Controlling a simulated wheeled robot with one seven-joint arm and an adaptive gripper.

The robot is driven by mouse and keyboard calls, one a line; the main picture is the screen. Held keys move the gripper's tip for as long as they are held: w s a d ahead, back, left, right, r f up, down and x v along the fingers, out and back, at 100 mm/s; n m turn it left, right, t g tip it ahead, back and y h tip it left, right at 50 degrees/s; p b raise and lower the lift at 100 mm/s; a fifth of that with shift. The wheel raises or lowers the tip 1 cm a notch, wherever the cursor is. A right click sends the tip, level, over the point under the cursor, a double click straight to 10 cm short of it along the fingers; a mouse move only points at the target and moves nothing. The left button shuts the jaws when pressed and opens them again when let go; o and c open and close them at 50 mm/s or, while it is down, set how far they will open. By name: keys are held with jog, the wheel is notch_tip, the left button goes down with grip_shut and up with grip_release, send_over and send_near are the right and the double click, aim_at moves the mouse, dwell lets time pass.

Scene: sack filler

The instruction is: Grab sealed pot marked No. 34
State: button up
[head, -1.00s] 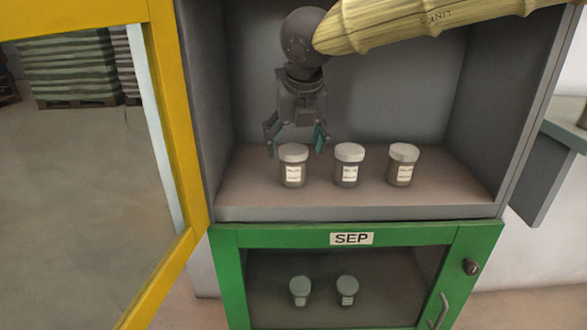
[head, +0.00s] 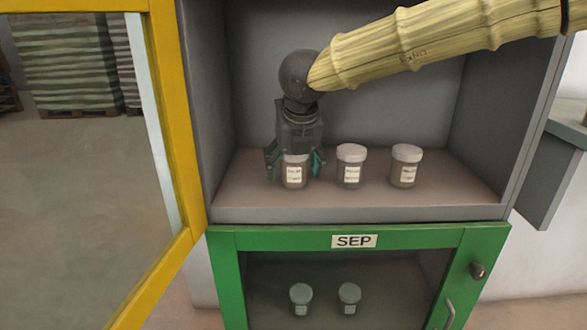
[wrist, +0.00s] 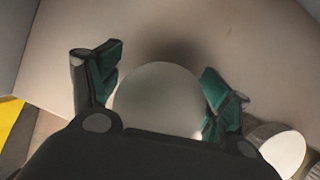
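Three small pots with pale lids and white labels stand in a row on the upper shelf: a left pot (head: 294,175), a middle pot (head: 350,168) and a right pot (head: 405,167). The label print is too small to read, so I cannot tell which is No. 34. My gripper (head: 294,166) is low over the left pot, its teal-padded fingers on either side of it. In the wrist view the left pot's round lid (wrist: 158,98) lies between the open fingers (wrist: 160,95), with a narrow gap at least on the left. The middle pot's lid (wrist: 278,148) shows at lower right.
The cabinet's yellow-framed door (head: 172,120) stands open at the left. Below the shelf (head: 350,208) is a green-framed door marked SEP (head: 354,241), with two more pots (head: 301,298) behind its pane. Side walls bound the compartment; the middle pot stands close to my right finger.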

jog(key=c, duration=1)
jog(key=shift+r, duration=0.1)
